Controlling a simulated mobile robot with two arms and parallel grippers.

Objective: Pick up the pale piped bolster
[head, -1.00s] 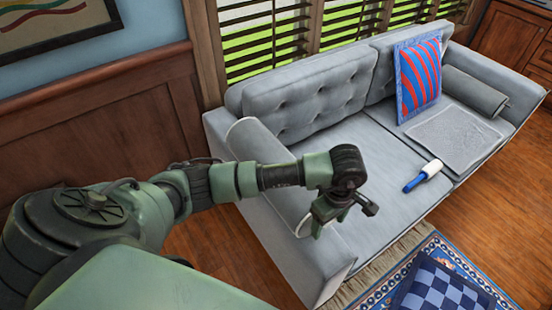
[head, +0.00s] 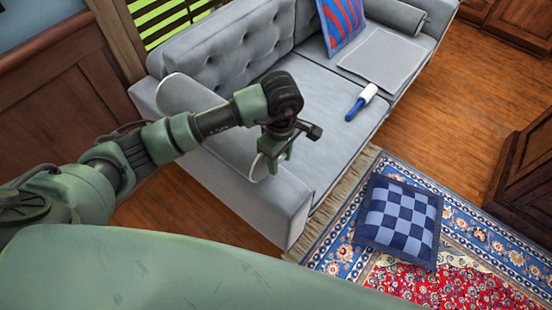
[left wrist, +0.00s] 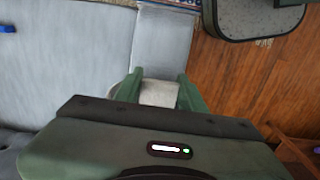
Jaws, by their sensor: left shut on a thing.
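The pale bolster (head: 188,97) with white piping lies along the inner side of the sofa's left armrest. My arm hides its middle, and its near end shows by the gripper. My left gripper (head: 270,158) is shut on this near end. In the left wrist view, a pale piece of the bolster (left wrist: 158,93) shows between the two green fingers (left wrist: 159,85). I cannot tell whether the bolster is clear of the seat. My right gripper is in neither view.
The grey sofa (head: 325,105) also holds a blue-handled roller (head: 361,102), a grey cloth (head: 383,58), a red-and-blue striped cushion (head: 343,20) and a dark grey bolster (head: 396,13). A checked blue cushion (head: 398,220) lies on the patterned rug (head: 470,238). A wooden cabinet (head: 525,175) stands at right.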

